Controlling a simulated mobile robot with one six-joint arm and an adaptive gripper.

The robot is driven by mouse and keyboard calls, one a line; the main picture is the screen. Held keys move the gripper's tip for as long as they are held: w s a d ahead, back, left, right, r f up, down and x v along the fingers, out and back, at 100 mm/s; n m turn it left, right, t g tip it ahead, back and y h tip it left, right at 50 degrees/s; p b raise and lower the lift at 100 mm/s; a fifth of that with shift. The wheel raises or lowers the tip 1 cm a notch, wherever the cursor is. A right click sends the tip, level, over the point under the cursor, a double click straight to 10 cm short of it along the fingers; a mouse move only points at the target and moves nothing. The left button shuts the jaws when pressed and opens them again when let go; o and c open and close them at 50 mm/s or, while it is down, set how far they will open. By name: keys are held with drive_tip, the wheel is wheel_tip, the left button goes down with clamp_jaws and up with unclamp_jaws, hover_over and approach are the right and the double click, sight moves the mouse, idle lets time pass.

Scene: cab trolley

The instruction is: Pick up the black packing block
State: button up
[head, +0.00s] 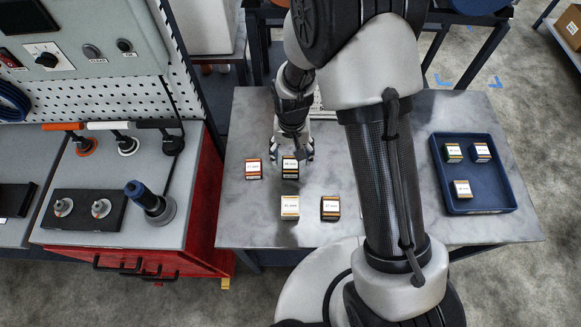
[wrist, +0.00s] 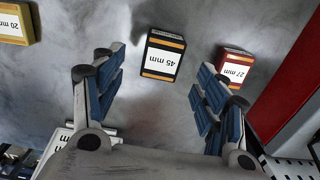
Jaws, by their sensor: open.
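The black packing block (wrist: 177,39), with orange stripes and a white 45 mm label, lies on the grey table in the wrist view. It also shows in the head view (head: 290,174), just in front of my gripper (head: 292,151), which partly hides its far side. In the wrist view my gripper (wrist: 158,75) is open, with blue-padded fingers spread left and right. The block is framed between and slightly beyond the fingertips, and nothing is held. I cannot tell the exact height of the fingertips above the table.
A red 27 mm block (head: 253,169) sits left of it. A white-labelled block (head: 290,208) and a yellow-trimmed block (head: 330,208) stand nearer. A blue tray (head: 481,209) with three blocks is at the right. A red cabinet (head: 211,190) borders the table's left.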

sight(290, 164)
drive_tip(key=f+b, duration=0.1)
drive_tip(key=f, duration=0.6)
drive_tip(key=shift+a+f+b, duration=0.2)
drive_tip(key=shift+b, duration=0.2)
drive_tip(key=shift+r, duration=0.1)
drive_tip(key=shift+c, duration=0.2)
drive_tip(key=c, duration=1.2)
